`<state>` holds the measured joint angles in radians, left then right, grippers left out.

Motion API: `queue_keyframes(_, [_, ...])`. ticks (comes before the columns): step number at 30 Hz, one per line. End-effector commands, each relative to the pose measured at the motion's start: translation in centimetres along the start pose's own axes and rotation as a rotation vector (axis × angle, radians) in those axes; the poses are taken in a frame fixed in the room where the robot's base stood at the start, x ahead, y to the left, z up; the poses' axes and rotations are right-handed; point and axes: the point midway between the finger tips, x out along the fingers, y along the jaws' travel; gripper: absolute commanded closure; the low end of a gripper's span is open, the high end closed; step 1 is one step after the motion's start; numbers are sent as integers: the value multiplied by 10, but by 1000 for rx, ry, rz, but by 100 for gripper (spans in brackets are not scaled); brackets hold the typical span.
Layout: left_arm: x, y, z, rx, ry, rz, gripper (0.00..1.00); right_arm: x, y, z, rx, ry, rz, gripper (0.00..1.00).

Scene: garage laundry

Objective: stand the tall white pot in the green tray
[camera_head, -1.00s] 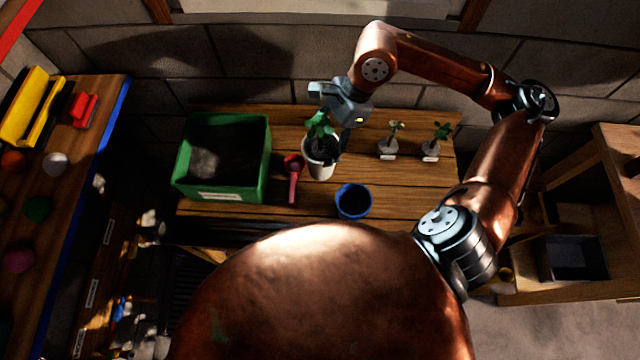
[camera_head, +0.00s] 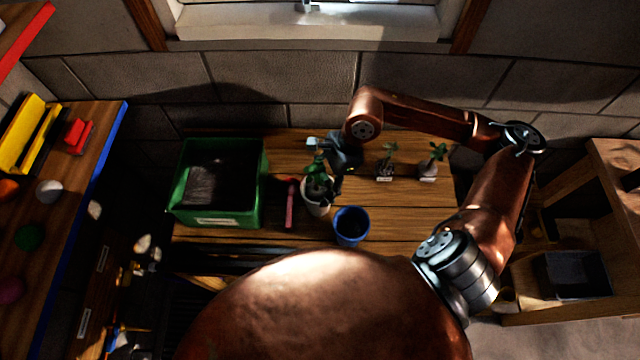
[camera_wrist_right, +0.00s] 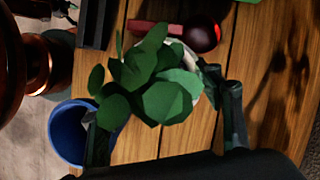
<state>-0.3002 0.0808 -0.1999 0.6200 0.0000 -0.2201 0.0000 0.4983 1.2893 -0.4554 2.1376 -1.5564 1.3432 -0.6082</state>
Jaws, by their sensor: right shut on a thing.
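The white pot (camera_head: 316,209) holds a leafy green plant and stands upright on the wooden bench, right of the green tray. My right gripper (camera_head: 328,176) is over it from behind, shut on the pot. In the right wrist view the leaves cover most of the white pot (camera_wrist_right: 194,62), with a finger on either side, so the contact is hidden. The green tray (camera_head: 240,216) is at the bench's left end, with dark contents and a pale label on its front. My left gripper is not in view.
A red-handled tool (camera_head: 290,206) lies between tray and pot. A blue pot (camera_head: 351,226) stands close at the pot's front right. Two small labelled plants (camera_head: 385,170) (camera_head: 429,170) stand to the right. A wall rises behind the bench.

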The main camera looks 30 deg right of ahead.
Motion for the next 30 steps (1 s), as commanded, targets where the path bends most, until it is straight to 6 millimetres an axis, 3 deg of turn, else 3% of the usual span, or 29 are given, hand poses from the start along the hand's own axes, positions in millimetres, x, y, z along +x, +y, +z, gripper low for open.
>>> queue_keyframes(7, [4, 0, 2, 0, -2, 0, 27, 4, 0, -1, 0, -1, 0, 80])
queue_keyframes(8, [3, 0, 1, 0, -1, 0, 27, 3, 0, -1, 0, 0, 0, 38])
queue_keyframes(14, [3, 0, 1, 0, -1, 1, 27, 2, 0, -1, 0, 0, 0, 24])
queue_keyframes(25, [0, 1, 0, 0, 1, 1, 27, -1, 0, 0, 0, 0, -1, 22])
queue_keyframes(30, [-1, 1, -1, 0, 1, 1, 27, -23, -1, -1, 1, 4, -4, 22])
